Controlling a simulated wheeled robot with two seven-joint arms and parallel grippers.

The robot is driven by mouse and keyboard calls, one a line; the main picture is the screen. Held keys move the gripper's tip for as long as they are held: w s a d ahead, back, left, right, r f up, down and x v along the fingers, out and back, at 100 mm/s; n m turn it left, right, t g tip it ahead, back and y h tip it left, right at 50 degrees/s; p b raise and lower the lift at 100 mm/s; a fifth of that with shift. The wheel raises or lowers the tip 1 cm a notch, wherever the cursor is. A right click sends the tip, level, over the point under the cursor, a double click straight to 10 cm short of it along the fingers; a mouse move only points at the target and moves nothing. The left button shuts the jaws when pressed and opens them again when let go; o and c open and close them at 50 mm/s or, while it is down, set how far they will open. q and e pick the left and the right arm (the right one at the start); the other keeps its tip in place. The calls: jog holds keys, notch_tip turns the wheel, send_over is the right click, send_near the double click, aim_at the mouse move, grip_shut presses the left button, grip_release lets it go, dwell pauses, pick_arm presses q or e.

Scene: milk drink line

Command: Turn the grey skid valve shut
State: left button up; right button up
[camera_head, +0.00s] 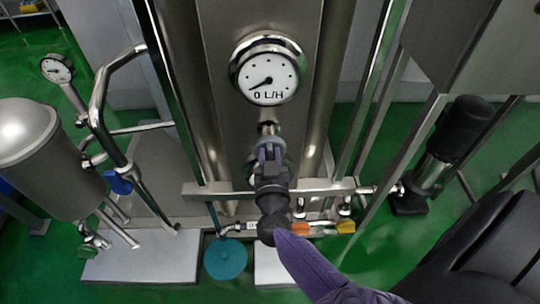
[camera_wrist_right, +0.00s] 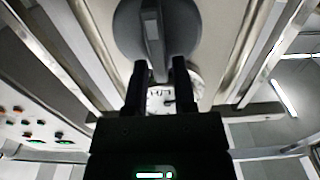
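The grey skid valve (camera_wrist_right: 189,28) is a round dark grey knob with a raised bar handle across its middle, at the top of the right wrist view. In the head view it is mostly hidden behind my right gripper, below the flow gauge. My right gripper (camera_head: 269,148) is at the knob, and its two fingers (camera_wrist_right: 160,68) stand apart on either side of the bar handle. The bar lies nearer the left finger in the wrist view, and I cannot tell whether either finger touches it. My left gripper is not in view.
A round gauge (camera_head: 268,70) marked L/H sits above the valve on the steel column. A steel tank (camera_head: 28,135) stands left and a black pump (camera_head: 450,140) right.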

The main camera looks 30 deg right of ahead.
grip_shut()
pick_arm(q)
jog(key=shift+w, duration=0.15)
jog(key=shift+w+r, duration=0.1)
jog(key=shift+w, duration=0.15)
pick_arm(e)
jog(key=shift+m, duration=0.4)
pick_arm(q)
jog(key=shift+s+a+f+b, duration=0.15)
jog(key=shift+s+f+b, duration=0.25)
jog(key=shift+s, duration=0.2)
pick_arm(e)
jog(key=shift+s+d+f+m, duration=0.2)
jog(key=shift+d+f+m, duration=0.15)
jog(key=shift+m, duration=2.6)
jog(key=shift+s+d+f+m, duration=0.2)
jog(key=shift+f+m, duration=0.2)
jog(key=shift+m, duration=2.6)
jog(key=shift+s+d+f+m, duration=0.2)
jog(key=shift+d+f+m, duration=0.15)
jog(key=shift+m, duration=2.6)
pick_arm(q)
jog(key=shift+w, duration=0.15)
